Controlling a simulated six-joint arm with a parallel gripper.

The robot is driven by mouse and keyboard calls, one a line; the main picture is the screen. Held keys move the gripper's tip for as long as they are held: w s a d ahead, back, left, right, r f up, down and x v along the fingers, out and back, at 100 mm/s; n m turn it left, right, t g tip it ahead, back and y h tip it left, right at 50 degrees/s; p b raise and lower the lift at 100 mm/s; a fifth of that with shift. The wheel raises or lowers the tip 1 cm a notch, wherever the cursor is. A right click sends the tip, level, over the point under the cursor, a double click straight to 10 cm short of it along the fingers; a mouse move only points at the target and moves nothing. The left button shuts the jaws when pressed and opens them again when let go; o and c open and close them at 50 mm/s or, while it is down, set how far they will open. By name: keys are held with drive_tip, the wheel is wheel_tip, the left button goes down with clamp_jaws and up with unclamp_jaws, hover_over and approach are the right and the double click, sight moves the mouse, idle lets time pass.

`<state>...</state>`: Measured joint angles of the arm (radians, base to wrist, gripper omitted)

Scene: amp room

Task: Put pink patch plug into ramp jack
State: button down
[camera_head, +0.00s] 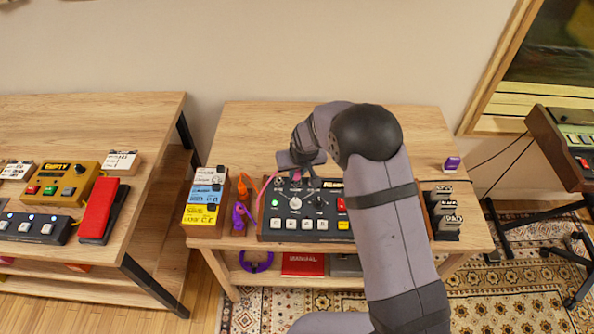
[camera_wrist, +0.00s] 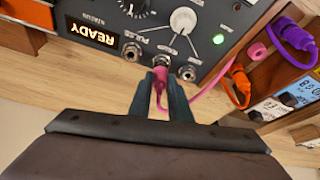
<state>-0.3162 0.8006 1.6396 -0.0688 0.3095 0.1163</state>
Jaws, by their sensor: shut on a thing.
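My gripper (camera_wrist: 160,88) is shut on the pink patch plug (camera_wrist: 160,80) at the back edge of the black device panel (camera_wrist: 210,25). In the head view my gripper (camera_head: 299,163) hangs over that edge. The plug's tip points at a middle jack (camera_wrist: 161,61) in a row of three. Tip and jack overlap in the wrist view; I cannot tell whether the tip is inside. One silver jack (camera_wrist: 132,51) lies to its left, another (camera_wrist: 187,73) to its right. The jack labels are too small to read surely. The pink cable (camera_wrist: 217,82) curves away to the right.
A second pink plug end (camera_wrist: 257,50), a purple plug (camera_wrist: 292,33) and an orange plug (camera_wrist: 240,85) sit on a wooden holder beside the panel. Stacked label boxes (camera_head: 203,198) stand left, dark blocks (camera_head: 444,210) right. Knobs and a READY display (camera_wrist: 92,31) rise from the panel.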

drive_tip(key=c, duration=1.2)
unclamp_jaws()
drive_tip(key=shift+o, duration=0.2)
drive_tip(key=shift+r+p, duration=2.4)
drive_tip(key=shift+r, duration=1.1)
